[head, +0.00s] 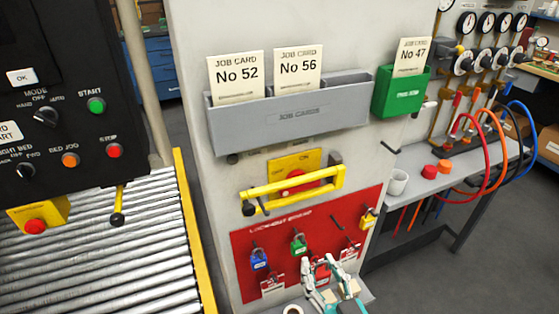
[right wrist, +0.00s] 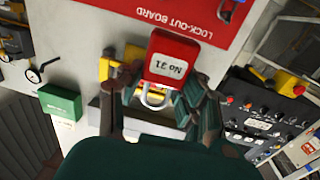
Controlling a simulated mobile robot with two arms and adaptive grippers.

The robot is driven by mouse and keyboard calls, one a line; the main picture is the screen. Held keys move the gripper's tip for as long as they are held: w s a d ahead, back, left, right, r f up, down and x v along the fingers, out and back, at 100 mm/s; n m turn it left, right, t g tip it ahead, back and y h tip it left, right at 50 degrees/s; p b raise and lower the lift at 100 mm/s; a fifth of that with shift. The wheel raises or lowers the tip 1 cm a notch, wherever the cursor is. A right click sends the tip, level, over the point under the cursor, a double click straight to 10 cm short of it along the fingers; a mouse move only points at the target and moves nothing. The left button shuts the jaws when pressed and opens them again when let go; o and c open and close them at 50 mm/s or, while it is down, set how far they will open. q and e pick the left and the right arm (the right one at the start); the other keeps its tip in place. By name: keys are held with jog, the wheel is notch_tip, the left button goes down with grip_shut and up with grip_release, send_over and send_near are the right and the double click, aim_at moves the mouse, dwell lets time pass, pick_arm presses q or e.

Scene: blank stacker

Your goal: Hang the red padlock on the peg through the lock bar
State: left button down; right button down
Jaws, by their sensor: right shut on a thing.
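My right gripper (head: 333,278) is in front of the lower part of the lock-out board in the head view. In the right wrist view it is shut on the red padlock (right wrist: 172,58), which has a white number label and a pale shackle. In the head view I cannot make the padlock out clearly at the fingers. The yellow lock bar (head: 300,189) runs across the panel above the board, apart from the gripper. A dark peg-like part shows near the bar's left end; details are too small to tell. My left gripper is not in view.
The red lock-out board (head: 243,247) carries a blue padlock (head: 259,259), a green padlock (head: 299,243) and a yellow padlock (head: 368,218). A grey card holder (head: 290,115) and a green box (head: 401,93) jut out above. A side bench (head: 432,162) stands right.

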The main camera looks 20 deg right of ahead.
jog(key=shift+f, duration=0.3)
jog(key=c, duration=2.1)
grip_release()
jog(key=shift+n+y, duration=0.4)
jog(key=shift+y, duration=0.2)
jog(key=d+f, duration=0.1)
jog(key=f, duration=0.1)
jog(key=s+d+f, duration=0.1)
jog(key=d, duration=0.1)
jog(key=d+f, duration=0.1)
jog(key=f, duration=0.1)
jog(key=shift+s+d+f, duration=0.15)
jog(key=shift+d+f, duration=0.1)
jog(key=shift+f, duration=0.1)
jog(key=shift+o, duration=0.2)
jog(key=d+f, duration=0.3)
jog(key=d, duration=0.6)
jog(key=shift+s+d, duration=0.35)
jog(key=shift+d, duration=0.05)
jog(key=shift+f, duration=0.1)
